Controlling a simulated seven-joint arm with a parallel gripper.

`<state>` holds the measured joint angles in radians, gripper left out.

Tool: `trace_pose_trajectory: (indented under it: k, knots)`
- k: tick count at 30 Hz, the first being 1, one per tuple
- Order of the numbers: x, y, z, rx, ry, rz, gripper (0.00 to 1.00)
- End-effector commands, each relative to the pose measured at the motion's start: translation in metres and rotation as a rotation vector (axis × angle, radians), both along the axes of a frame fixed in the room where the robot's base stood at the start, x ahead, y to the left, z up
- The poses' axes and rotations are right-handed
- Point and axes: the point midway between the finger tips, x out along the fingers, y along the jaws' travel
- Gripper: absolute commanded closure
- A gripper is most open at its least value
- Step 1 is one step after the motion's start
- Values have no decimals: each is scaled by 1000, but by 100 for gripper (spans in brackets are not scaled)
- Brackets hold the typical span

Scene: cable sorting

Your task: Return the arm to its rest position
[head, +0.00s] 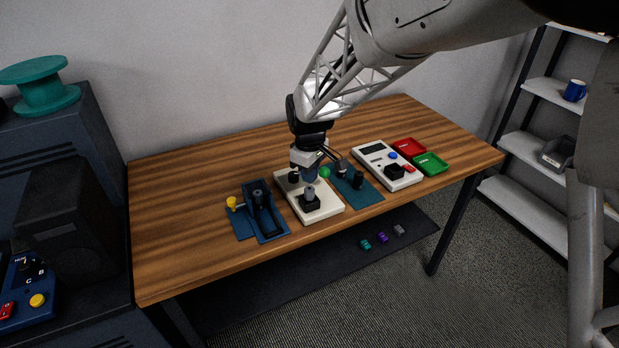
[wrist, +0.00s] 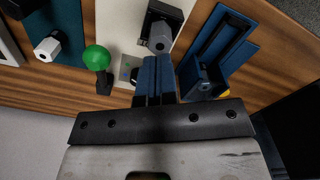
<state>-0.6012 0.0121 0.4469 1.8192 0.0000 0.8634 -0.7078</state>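My gripper (head: 310,176) hangs over the cream board (head: 331,208) near the middle of the wooden table (head: 190,190). In the wrist view its blue fingers (wrist: 157,62) are side by side with nothing visible between them. A black block (head: 310,203) with a grey plug on top stands upright on the board, close to the fingers in both views. In the wrist view the plug (wrist: 160,38) lies beyond the fingertips and looks apart from them. A green ball on a black base (head: 325,172) is just right of the fingers.
A blue holder (head: 274,228) and a yellow knob (head: 232,203) are left of the board. A teal mat (head: 368,196) with black parts, a white panel (head: 375,157), a red tray (head: 408,146) and a green tray (head: 431,163) are to the right. The table's left part is clear.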

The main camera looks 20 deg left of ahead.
Motion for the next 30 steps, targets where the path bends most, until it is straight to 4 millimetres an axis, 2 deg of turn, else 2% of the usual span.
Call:
trace_pose_trajectory:
  k: [21,30]
  knots:
    - [0,0,36,1,-1,0,100]
    - [0,0,42,0,0,0,100]
